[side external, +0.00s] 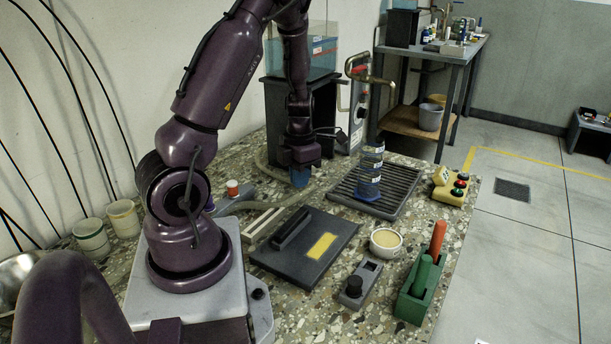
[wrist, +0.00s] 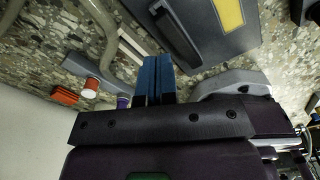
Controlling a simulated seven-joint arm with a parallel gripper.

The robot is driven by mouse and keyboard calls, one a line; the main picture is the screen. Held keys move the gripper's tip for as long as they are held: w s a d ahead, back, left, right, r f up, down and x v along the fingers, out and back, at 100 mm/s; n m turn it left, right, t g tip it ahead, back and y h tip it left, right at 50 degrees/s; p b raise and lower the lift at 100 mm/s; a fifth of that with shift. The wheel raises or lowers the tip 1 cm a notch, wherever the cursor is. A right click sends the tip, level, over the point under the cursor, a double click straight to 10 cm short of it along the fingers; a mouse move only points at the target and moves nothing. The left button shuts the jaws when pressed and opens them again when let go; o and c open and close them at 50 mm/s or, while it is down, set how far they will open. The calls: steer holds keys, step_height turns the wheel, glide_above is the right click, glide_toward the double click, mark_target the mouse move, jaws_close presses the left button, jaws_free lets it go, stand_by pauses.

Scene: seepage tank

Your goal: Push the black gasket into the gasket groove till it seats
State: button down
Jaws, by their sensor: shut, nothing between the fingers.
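My gripper (side external: 300,178) hangs over the table behind a dark plate, its blue fingers pointing down. In the wrist view its blue fingers (wrist: 154,66) are together, with nothing held. I cannot make out the black gasket or its groove for certain in either view. The dark plate (side external: 333,222) lies flat on the table with a black bar and a yellow label; it also shows at the top of the wrist view (wrist: 205,42). A small grey block (side external: 361,280) with a black round part and a dark square opening lies to its right.
A slatted black tray (side external: 398,183) with a blue-banded clear bottle (side external: 371,160) stands at the back right. A bowl (side external: 386,241), a green holder (side external: 410,305) and a yellow button box (side external: 451,187) line the right side. A hose and a red-capped item (side external: 232,187) lie near my base.

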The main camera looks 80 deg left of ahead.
mark_target(306, 208)
steer(key=shift+w+m, duration=0.8)
steer(key=shift+m, duration=0.3)
steer(key=shift+f, duration=3)
steer(key=shift+f, duration=0.4)
